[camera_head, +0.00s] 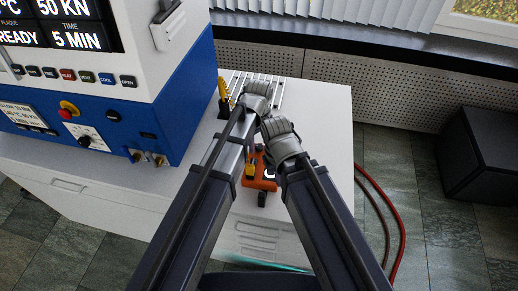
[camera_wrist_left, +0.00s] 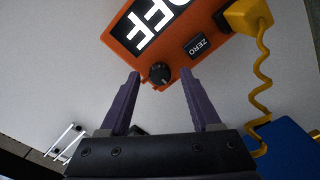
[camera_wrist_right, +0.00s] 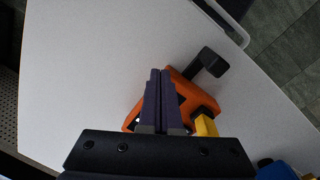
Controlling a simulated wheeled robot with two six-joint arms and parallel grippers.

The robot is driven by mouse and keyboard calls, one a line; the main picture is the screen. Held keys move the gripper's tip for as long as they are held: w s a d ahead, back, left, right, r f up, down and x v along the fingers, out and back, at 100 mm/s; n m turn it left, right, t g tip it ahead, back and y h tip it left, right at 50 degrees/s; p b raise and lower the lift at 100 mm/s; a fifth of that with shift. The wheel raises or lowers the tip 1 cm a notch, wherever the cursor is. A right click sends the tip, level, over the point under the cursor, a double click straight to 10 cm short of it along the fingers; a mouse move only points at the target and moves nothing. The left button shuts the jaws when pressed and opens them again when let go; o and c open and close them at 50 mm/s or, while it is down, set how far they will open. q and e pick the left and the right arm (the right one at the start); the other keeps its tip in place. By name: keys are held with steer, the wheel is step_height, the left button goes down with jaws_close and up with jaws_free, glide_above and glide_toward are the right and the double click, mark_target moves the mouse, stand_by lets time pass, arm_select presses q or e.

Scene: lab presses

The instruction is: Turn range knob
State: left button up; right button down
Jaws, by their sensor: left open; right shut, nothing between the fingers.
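The orange meter (camera_head: 264,182) lies on the white bench top, partly hidden by my arms in the head view. In the left wrist view the meter (camera_wrist_left: 178,36) shows a lit display reading OFF, upside down, and a ZERO button (camera_wrist_left: 200,45). Its black round range knob (camera_wrist_left: 159,74) is on the edge nearest the gripper. My left gripper (camera_wrist_left: 160,77) is open, its purple fingers on either side of the knob with visible gaps; contact cannot be told. My right gripper (camera_wrist_right: 160,72) is shut and empty, its fingers in front of the meter (camera_wrist_right: 200,98) in the right wrist view.
A yellow plug with a coiled cable (camera_wrist_left: 258,70) joins the meter's side. A blue and white press (camera_head: 150,100) stands at the left of the bench. A white wire rack (camera_head: 268,84) lies toward the back. Bare bench top (camera_head: 325,120) lies to the right.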

arm_select(q)
steer(key=shift+f, duration=0.3)
jaws_close()
stand_by(0.4)
